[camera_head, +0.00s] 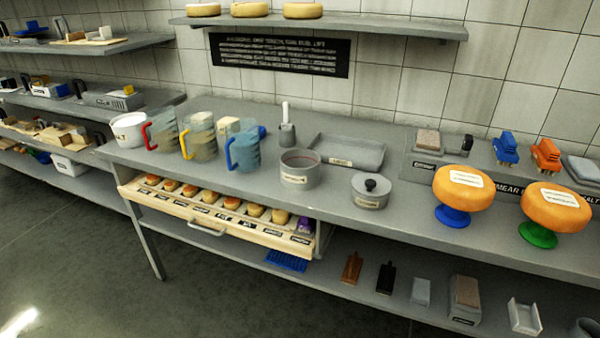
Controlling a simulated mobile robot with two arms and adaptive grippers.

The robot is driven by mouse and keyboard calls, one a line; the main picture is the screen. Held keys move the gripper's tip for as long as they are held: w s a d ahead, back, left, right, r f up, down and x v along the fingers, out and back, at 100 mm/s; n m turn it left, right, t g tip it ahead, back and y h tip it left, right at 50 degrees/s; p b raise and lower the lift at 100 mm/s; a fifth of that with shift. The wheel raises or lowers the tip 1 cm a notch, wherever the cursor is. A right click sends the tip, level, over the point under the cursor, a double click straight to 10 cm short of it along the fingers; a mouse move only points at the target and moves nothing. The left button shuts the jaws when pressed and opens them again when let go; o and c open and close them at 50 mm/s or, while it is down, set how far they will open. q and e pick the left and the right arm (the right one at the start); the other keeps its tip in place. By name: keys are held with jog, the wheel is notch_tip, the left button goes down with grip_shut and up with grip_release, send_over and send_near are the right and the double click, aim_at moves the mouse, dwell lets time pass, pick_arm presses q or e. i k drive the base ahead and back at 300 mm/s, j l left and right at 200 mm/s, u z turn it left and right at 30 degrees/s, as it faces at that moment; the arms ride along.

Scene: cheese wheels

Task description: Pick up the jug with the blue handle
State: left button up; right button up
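The jug with the blue handle (246,150) stands upright on the grey counter (225,183). It is clear with a bluish tint, and its blue handle is on its left side. A jug with a yellow handle (203,138) stands to its left. A jug with a red handle (164,130) stands farther left. Neither of my grippers shows in the head view.
A grey pot (300,171) stands just right of the blue-handled jug, with a lidded pot (371,191) beyond. A white tub (129,131) is at the counter's left end. An open drawer (180,217) of small cheeses juts out below the counter.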

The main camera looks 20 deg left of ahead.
aim_at(242, 146)
jog(key=i+j+u, duration=0.65)
jog(key=i, duration=0.15)
